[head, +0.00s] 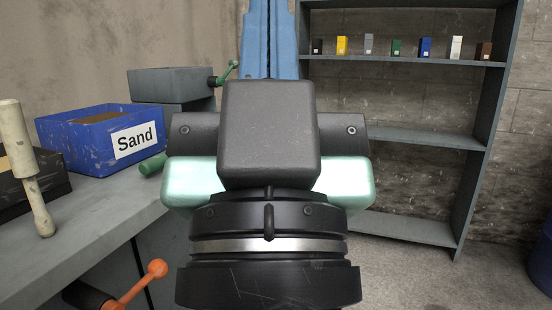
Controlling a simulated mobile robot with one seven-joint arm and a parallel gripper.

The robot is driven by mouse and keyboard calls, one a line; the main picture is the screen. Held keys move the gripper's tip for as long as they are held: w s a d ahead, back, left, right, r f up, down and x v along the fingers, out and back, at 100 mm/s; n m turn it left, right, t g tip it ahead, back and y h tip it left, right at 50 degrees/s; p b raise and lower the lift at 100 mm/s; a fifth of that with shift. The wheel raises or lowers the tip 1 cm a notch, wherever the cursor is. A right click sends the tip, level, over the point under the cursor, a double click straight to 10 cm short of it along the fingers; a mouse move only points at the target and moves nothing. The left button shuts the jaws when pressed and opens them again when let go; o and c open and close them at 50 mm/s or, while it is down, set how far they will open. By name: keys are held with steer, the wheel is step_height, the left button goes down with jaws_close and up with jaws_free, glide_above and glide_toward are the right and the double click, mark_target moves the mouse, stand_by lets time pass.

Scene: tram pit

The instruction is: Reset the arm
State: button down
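My gripper (268,135) fills the middle of the head view, seen from behind, with a dark grey block, a black wrist with a silver ring, and pale green parts on both sides. Its fingertips are hidden behind its own body, so I cannot tell whether it is open or shut or whether it holds anything. It appears in front of the workbench's right end and the floor beyond.
A grey workbench (90,215) on the left bears a blue crate labelled Sand (75,150), a wooden-handled tool (25,165) and a dark box (55,180). An orange-knobbed lever (140,285) sits below its edge. A shelf unit (420,135) with several small boxes stands behind right.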

step_height(320, 180, up, 39)
steer(key=p, duration=3.6)
steer(key=shift+s+d, duration=0.2)
steer(key=shift+f, duration=0.1)
